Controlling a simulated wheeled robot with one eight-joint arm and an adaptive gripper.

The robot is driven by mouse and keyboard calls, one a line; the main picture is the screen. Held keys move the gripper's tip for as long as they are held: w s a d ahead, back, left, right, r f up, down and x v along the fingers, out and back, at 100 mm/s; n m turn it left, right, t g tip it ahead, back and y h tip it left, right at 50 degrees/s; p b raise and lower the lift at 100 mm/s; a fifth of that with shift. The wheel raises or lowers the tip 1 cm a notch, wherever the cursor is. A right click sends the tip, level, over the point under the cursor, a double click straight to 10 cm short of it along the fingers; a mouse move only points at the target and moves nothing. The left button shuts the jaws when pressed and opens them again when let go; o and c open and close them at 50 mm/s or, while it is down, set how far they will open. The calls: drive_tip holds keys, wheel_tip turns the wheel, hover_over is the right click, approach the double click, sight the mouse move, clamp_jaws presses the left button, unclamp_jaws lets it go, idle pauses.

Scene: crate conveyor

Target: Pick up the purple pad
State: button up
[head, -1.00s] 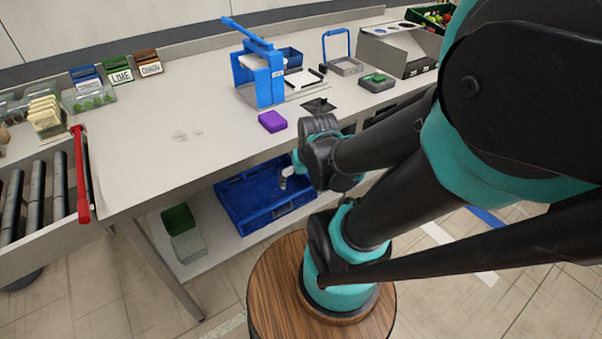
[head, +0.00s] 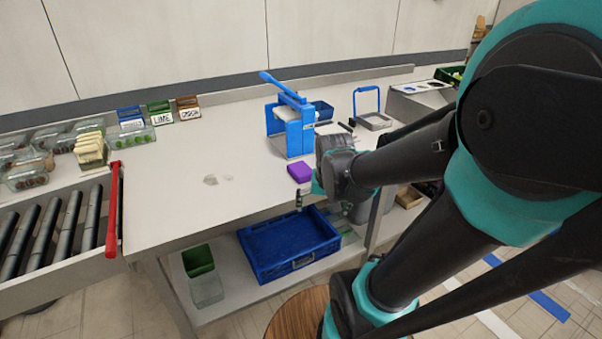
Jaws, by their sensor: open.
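The purple pad (head: 299,172) is a small block lying on the worktable near its front edge, just in front of the blue press. My gripper (head: 299,198) shows small and dark at the end of my arm, just below the pad in the picture and close to the table's front edge. It is open and apart from the pad. My wrist partly covers the area just right of the pad.
The blue press (head: 290,128) stands behind the pad. A blue crate (head: 268,275) and a green bin (head: 198,262) sit on the lower shelf. A roller conveyor (head: 45,235) with a red bar (head: 113,210) is at left. The table left of the pad is mostly clear.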

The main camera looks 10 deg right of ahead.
drive_tip(key=w+a+r+m+g, duration=0.1)
drive_tip(key=w+a+r+m, duration=0.2)
drive_tip(key=w+r+m, duration=0.55)
drive_tip(key=m+g+h, duration=0.1)
drive_tip(key=m+g, duration=0.1)
drive_tip(key=m, duration=0.1)
approach(301, 168)
drive_tip(key=f, duration=0.4)
drive_tip(key=shift+w+a, duration=0.15)
drive_tip(key=shift+w, duration=0.05)
drive_tip(key=shift+d+f, duration=0.2)
drive_tip(key=shift+f, duration=0.75)
drive_tip(key=shift+d+f, duration=0.2)
drive_tip(key=shift+f, duration=0.75)
drive_tip(key=shift+d+f, duration=0.15)
drive_tip(key=shift+f, duration=0.75)
drive_tip(key=shift+c, duration=0.5)
drive_tip(key=c, duration=0.9)
drive_tip(key=shift+o, duration=0.2)
drive_tip(key=shift+r, duration=0.15)
